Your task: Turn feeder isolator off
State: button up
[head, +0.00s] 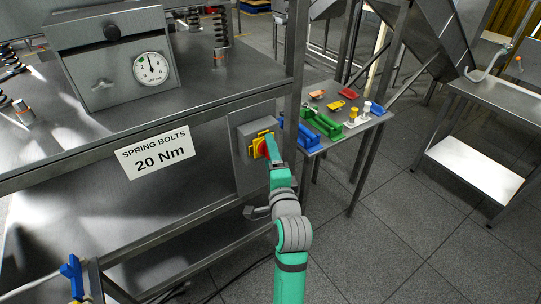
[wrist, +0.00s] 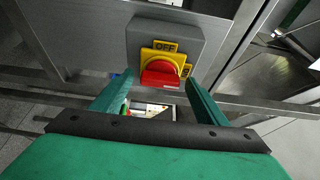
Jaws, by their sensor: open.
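The feeder isolator is a grey box (head: 246,133) on a metal plate under the bench's right end, with a yellow plate and a red rotary handle (head: 261,147). In the wrist view the red handle (wrist: 160,75) sits on the yellow plate (wrist: 163,57), which reads "OFF" at the top; a second label at the right is partly hidden. My gripper (wrist: 155,85) is open, with one green finger on each side of the handle, apart from it as far as I can tell. In the head view my gripper (head: 272,150) is in front of the isolator and partly hides it.
The steel bench (head: 230,75) carries a box with a dial gauge (head: 151,68) and springs. A sign (head: 157,150) reads "SPRING BOLTS 20 Nm". A small table (head: 352,133) with coloured parts stands behind right. The tiled floor (head: 400,230) at right is clear.

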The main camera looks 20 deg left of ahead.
jog(key=c, duration=1.1)
jog(key=shift+o, duration=0.2)
jog(key=shift+f+n, duration=0.1)
jog(key=shift+n, duration=0.2)
jog(key=shift+w+d+f+n+g+y, duration=0.1)
jog(key=shift+n+g+y, duration=0.25)
jog(key=shift+n+y, duration=2.2)
jog(key=shift+w+d+f+n+g+y, duration=0.15)
jog(key=shift+n+g+y, duration=0.2)
jog(key=shift+n, duration=4.45)
jog(key=shift+w+a+f+n+g+y, duration=0.1)
jog(key=shift+n+g+y, duration=0.2)
jog(key=shift+n+y, duration=2.3)
jog(key=shift+n+h, duration=1.1)
jog(key=shift+n, duration=0.05)
